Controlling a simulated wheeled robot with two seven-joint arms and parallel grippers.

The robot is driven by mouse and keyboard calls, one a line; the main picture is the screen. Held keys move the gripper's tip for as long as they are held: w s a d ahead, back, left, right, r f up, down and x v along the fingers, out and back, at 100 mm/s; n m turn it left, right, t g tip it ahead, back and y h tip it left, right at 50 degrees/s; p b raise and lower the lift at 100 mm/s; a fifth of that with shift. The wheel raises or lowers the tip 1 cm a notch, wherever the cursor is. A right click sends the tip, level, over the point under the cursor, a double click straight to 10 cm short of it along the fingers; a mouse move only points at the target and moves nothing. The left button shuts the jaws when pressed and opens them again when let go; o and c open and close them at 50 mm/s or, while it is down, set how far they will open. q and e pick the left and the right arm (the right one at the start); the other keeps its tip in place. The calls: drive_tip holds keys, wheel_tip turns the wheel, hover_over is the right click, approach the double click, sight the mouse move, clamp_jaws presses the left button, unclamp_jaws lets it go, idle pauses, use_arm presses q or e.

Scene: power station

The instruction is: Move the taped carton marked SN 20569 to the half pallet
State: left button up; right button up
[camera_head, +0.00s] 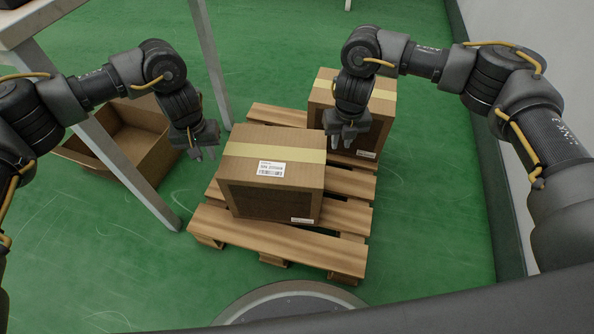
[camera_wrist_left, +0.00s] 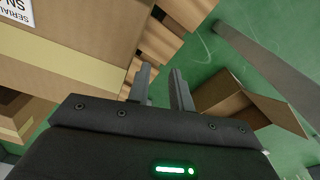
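A taped brown carton (camera_head: 270,190) with a white label (camera_head: 270,169) on top sits on a wooden pallet (camera_head: 270,240). The label's number is too small to read surely; the left wrist view shows "SERIAL" and "SN" on the carton (camera_wrist_left: 95,25). My left gripper (camera_head: 205,153) is open and empty beside the carton's upper left corner, apart from it. Its fingers (camera_wrist_left: 160,87) stand apart in the left wrist view. My right gripper (camera_head: 343,141) is open and empty just off the carton's right side, in front of a second taped carton (camera_head: 382,105).
An open empty box (camera_head: 128,135) lies on the green floor at left, behind a table leg (camera_head: 130,175). A second table leg (camera_head: 208,60) stands behind. A wall (camera_head: 510,210) runs along the right. Floor right of the pallet is clear.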

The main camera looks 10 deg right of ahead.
use_arm(q)
wheel_tip(320, 180, up, 12)
drive_tip(key=shift+s, duration=0.4)
use_arm(e)
wheel_tip(320, 180, up, 12)
drive_tip(key=shift+s, duration=0.45)
idle(0.7)
